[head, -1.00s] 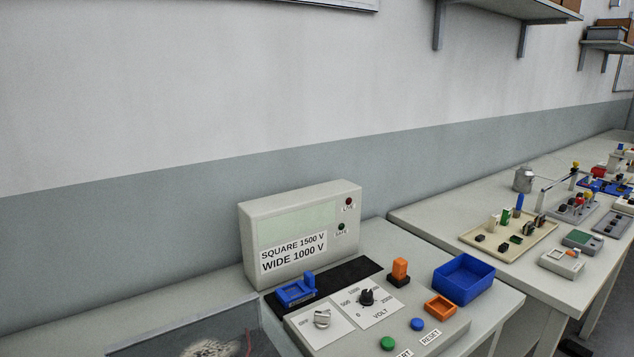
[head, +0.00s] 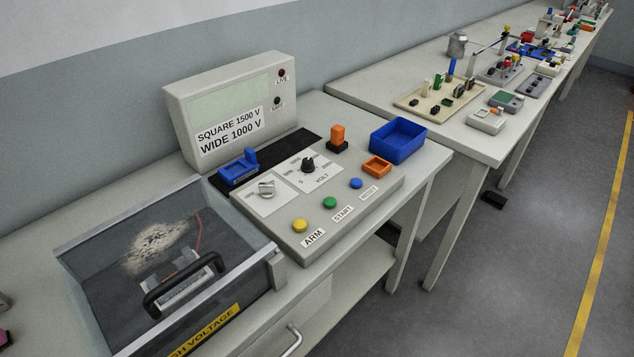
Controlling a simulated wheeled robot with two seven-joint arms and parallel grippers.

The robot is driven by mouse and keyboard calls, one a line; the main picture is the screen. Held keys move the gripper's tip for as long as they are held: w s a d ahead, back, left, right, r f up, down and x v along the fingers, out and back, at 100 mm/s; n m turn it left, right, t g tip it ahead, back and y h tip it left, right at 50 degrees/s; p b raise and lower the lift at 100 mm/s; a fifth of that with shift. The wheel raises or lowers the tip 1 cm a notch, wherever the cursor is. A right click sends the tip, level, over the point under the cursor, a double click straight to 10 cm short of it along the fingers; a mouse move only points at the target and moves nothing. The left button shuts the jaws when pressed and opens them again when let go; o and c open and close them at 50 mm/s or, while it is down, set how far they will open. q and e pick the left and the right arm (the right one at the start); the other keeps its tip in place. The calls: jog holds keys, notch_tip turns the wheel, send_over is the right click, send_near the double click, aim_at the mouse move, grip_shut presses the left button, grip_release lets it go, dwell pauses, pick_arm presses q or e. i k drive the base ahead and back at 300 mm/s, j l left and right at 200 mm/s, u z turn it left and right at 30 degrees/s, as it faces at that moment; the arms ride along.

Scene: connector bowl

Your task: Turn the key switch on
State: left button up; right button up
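The key switch (head: 266,188) is a small silver key knob on a white label plate on the sloped grey control panel (head: 350,208), left of the black VOLT dial (head: 308,164). Lettering beside the key is too small to read fully, so its setting is unclear. Behind the panel stands a display box (head: 222,112) labelled SQUARE 1500 V and WIDE 1000 V, with LIVE and SAFE lamps that look dark. Neither of my grippers is in view.
Yellow ARM (head: 300,225), green START (head: 330,202) and blue RESET (head: 356,183) buttons line the panel's front. Blue (head: 238,171) and orange (head: 376,166) connector pieces and a blue bin (head: 398,139) sit nearby. A clear-lidded high-voltage box (head: 160,265) with a black handle stands left.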

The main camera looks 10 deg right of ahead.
aim_at(267, 189)
jog(key=k+l+u, duration=0.1)
jog(key=k+u, duration=0.2)
jog(key=u, duration=0.2)
jog(key=k+u, duration=0.25)
jog(key=u, duration=0.2)
